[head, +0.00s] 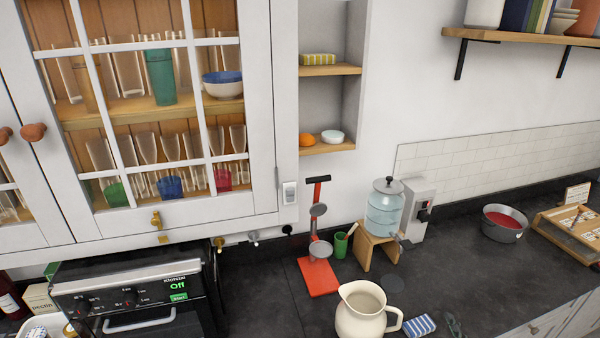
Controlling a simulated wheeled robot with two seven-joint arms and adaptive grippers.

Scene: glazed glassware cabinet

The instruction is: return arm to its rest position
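Neither of my arms nor grippers shows in the head view. The glazed cabinet (160,208) hangs at the upper left, and its doors look shut. Behind the glass, a teal tumbler (160,77) and a blue-and-white bowl (222,84) stand on the upper shelf among clear glasses. Stemmed glasses and green, blue and red cups stand on the lower shelf. A brass latch or key (156,220) sits at the bottom of the door.
Below are an oven (135,295) and a dark counter (260,290). The counter holds a red stand (320,277), a cream jug (362,315), a water dispenser (385,210), a grey pot (503,224) and a wooden box (570,232). Dark counter shows left of the red stand.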

